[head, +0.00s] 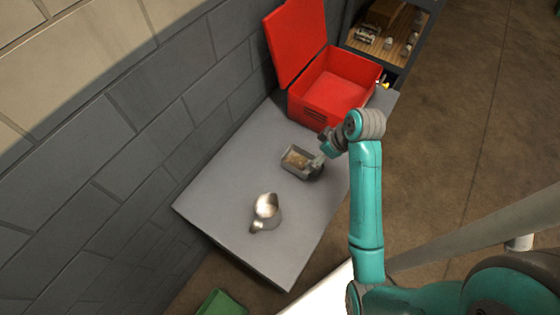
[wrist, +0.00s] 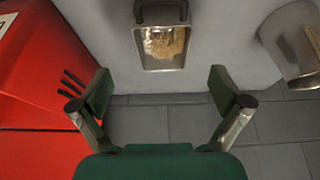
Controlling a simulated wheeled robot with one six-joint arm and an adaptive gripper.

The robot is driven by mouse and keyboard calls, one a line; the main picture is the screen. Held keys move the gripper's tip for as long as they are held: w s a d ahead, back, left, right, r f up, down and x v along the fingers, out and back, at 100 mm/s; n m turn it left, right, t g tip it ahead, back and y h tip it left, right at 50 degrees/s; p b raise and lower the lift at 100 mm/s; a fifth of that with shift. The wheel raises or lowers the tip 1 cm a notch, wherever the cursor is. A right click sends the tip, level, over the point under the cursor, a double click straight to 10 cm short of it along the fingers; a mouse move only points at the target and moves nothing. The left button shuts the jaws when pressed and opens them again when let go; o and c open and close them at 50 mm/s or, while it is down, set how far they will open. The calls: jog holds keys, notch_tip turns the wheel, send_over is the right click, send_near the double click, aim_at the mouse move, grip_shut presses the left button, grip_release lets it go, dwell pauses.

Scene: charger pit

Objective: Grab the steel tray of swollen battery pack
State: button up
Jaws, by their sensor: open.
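The small steel tray (head: 286,168) sits on the grey tabletop, with a crinkled tan-gold pack (head: 295,158) lying in it. In the wrist view the tray (wrist: 162,68) is at the top centre, with a dark handle (wrist: 160,12) on its far end and the pack (wrist: 164,42) inside. My gripper (wrist: 160,92) is open and empty, its two fingers spread wide. The tray lies beyond the fingertips, roughly centred between them and apart from them. In the head view my gripper (head: 320,161) is close by the tray's right end and partly hides it.
An open red metal box (head: 310,112) with its lid up stands behind the tray; its side (wrist: 35,70) fills the wrist view's left. A block wall borders the table. The table's front left is clear.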

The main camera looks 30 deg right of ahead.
aim_at(301, 162)
jog(key=x, duration=1)
jog(key=shift+w+a+f, duration=0.15)
jog(key=shift+w+a, duration=0.25)
jog(key=shift+w, duration=0.1)
jog(key=c, duration=1.1)
